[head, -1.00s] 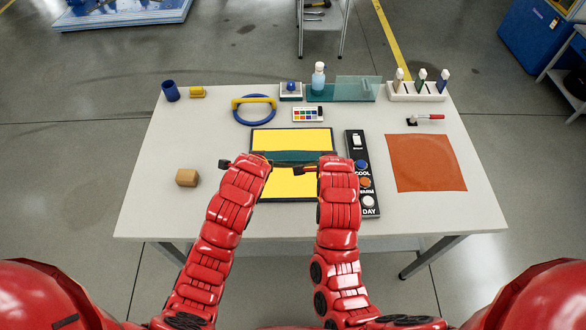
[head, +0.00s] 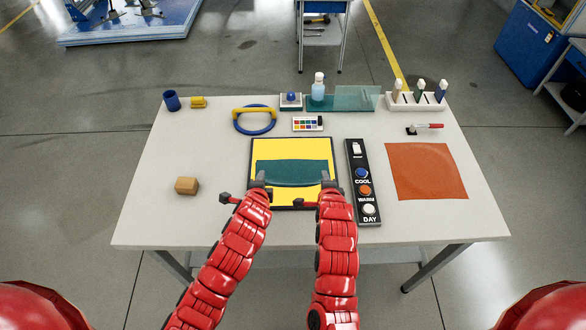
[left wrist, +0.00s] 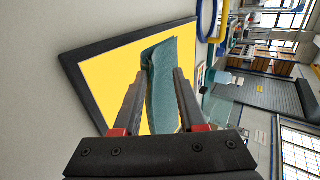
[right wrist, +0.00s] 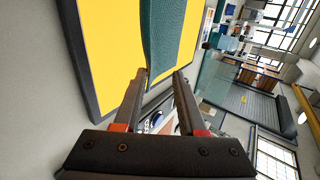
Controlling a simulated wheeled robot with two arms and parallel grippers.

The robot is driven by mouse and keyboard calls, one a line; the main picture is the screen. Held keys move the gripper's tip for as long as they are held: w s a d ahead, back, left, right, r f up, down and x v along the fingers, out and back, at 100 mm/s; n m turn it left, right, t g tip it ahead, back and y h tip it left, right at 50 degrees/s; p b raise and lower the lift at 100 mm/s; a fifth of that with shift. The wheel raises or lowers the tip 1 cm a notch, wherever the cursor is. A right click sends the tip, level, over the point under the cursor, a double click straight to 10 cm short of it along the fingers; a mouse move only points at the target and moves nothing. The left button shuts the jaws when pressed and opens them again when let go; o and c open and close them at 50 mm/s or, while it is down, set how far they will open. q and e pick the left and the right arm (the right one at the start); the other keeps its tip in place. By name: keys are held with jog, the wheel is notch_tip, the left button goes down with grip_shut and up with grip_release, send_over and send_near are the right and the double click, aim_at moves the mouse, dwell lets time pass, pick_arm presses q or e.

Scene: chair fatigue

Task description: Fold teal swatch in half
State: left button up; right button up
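The teal swatch (head: 290,172) lies as a wide, short band across the yellow, black-edged board (head: 290,147). Its near edge bows toward me, and I cannot tell how its layers lie. In the left wrist view the swatch (left wrist: 162,80) looks curved, partly raised from the board. My left gripper (head: 261,184) is at its near left corner; its fingers are apart, with cloth showing between them. My right gripper (head: 327,184) is at the near right corner; its fingers are also apart, and the swatch (right wrist: 162,40) reaches their tips in the right wrist view.
A black button panel (head: 356,180) stands close right of the board, near my right gripper. An orange sheet (head: 426,171) lies farther right. A wooden block (head: 187,185) is at left. A blue ring with a yellow handle (head: 255,120) and a paint set (head: 307,124) lie behind the board.

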pick_arm(q)
jog(key=shift+o, duration=0.7)
pick_arm(e)
jog(key=shift+o, duration=0.7)
pick_arm(q)
jog(key=s+r, duration=0.4)
jog(key=r, duration=0.5)
pick_arm(e)
jog(key=s+r, duration=0.4)
jog(key=r, duration=0.5)
